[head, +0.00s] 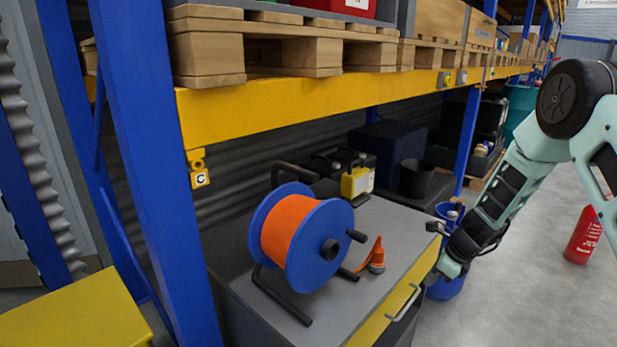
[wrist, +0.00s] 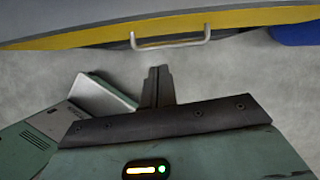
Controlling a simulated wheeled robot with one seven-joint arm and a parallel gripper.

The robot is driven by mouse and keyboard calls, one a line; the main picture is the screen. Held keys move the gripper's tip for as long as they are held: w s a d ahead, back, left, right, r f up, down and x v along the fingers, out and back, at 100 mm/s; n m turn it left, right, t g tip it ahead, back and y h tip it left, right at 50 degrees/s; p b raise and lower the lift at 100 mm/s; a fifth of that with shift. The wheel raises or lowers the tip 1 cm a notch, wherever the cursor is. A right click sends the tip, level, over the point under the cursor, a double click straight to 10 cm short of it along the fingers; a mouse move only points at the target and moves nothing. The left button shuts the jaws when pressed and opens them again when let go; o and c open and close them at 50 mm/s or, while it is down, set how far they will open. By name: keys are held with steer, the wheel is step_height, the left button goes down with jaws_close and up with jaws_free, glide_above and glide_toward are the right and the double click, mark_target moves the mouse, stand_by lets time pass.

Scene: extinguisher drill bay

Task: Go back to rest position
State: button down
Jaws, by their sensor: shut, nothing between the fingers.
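My gripper (head: 433,279) is at the right end of the cabinet, low in front of its yellow drawer front (head: 390,305). In the wrist view my gripper (wrist: 159,72) has its dark fingers together, with nothing between them. A metal bar handle (head: 405,303) sits on the yellow front. In the wrist view the handle (wrist: 170,43) lies just beyond the fingertips, apart from them in the picture. My arm reaches down to it from the upper right.
A blue reel with orange hose (head: 290,232) and an orange nozzle (head: 377,257) are on the grey cabinet top (head: 385,215). A blue bin (head: 446,288) stands close behind my gripper. A red extinguisher (head: 583,238) stands on open floor at right. A blue rack post (head: 150,150) rises at left.

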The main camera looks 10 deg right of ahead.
steer(key=s+a+r+n+g, duration=0.1)
steer(key=s+a+r+n, duration=0.35)
steer(key=a, duration=0.25)
steer(key=s+a+r+n+g+y, duration=0.1)
steer(key=s+a+r+n, duration=0.4)
steer(key=a, duration=0.3)
steer(key=s+a+r+n+g, duration=0.1)
steer(key=s+a+r+n, duration=0.35)
steer(key=a+n, duration=0.2)
steer(key=s+a+r+n+h, duration=0.1)
steer(key=s+r+n, duration=0.2)
steer(key=s+n, duration=0.6)
steer(key=s+a+r+n+h, duration=0.1)
steer(key=s+r+n, duration=0.3)
steer(key=s+n, duration=0.5)
steer(key=s+h, duration=0.1)
steer(key=s, duration=0.2)
steer(key=shift+s+a+h, duration=0.3)
steer(key=shift+s+a, duration=0.1)
steer(key=shift+r, duration=0.1)
